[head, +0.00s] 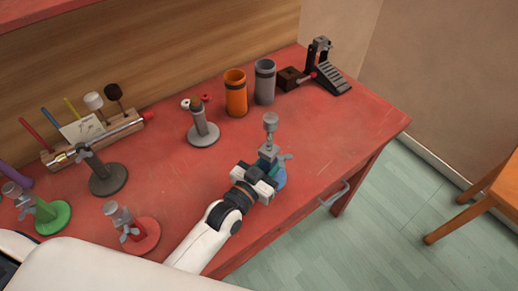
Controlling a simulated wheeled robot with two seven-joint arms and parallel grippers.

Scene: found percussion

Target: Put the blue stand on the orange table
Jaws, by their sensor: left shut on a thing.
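The blue stand (281,179) is near the front edge of the red table. Its round blue base shows beside and under my gripper, and a grey post with a clamp and knob rises above it. My left gripper (268,172) is shut on the blue stand and hides part of its post and base. I cannot tell whether the base touches the table top. The orange table (497,191) shows only partly at the right edge of the head view, apart from the red table across the floor. My right gripper is not in view.
The red table (335,130) also holds green (53,217), red (146,235) and grey stands (203,134), an orange cup (236,93), a grey cup (265,82) and a black pedal (328,75). Open green floor (385,200) lies between the tables.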

